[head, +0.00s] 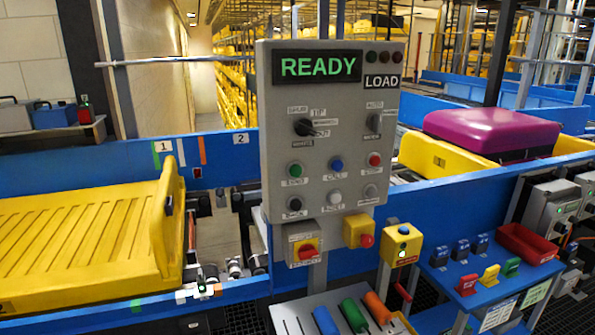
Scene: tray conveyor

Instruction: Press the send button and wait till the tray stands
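A grey control panel (330,150) stands upright in the middle of the head view. Its display (317,67) reads READY in green. A LOAD label (381,82) is beside it. The panel has a green button (295,169), a blue button (336,164) and a red button (375,159) in one row; the small labels are hard to read, and the green one may say SEND. A yellow ribbed tray (85,240) lies empty on the conveyor at the left. Neither gripper is in view.
A yellow tray (440,160) with a purple suitcase (490,131) is at the right. Below the panel are a red-yellow switch (306,250) and a yellow box with a red button (365,238). A blue shelf (490,275) with small items is at lower right. Blue conveyor walls (85,158) run across.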

